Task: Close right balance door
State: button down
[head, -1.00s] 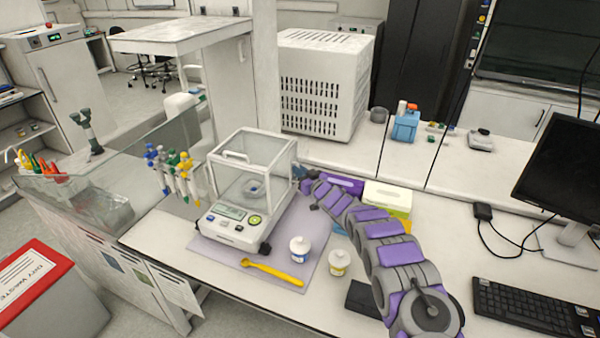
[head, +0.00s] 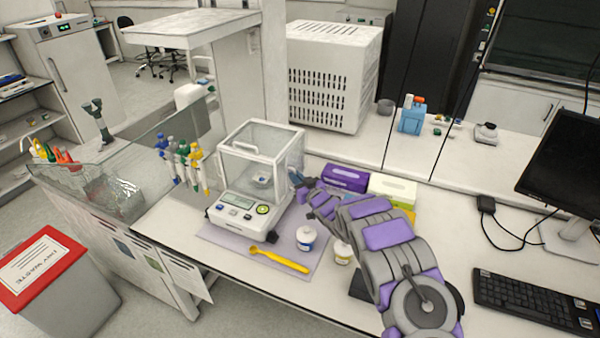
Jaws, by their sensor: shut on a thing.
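The balance (head: 236,204) stands on a lilac mat, with a clear glass draft shield above its weighing pan (head: 262,180). Its right door (head: 290,160) is the transparent pane on the right side; how far open it is I cannot make out clearly. My gripper (head: 296,181) is at the right side of the shield, about midway along it and low down. It is shut on the right door's edge or handle; the fingertips are small and the exact contact is hard to see. My arm reaches in from the lower right.
A purple box (head: 345,177) and a yellow-green box (head: 393,187) stand behind my arm. Pipettes (head: 183,165) hang left of the balance. A monitor (head: 575,175) stands at right.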

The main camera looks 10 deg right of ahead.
jog(key=shift+s+a+f, duration=0.1)
jog(key=shift+s+a, duration=0.25)
jog(key=shift+s, duration=0.35)
jog(key=c, duration=1.2)
grip_release()
jog(key=shift+d, duration=0.15)
jog(key=p+v, duration=0.1)
jog(key=v, duration=1.6)
jog(key=shift+s+d, duration=0.1)
jog(key=shift+d, duration=0.05)
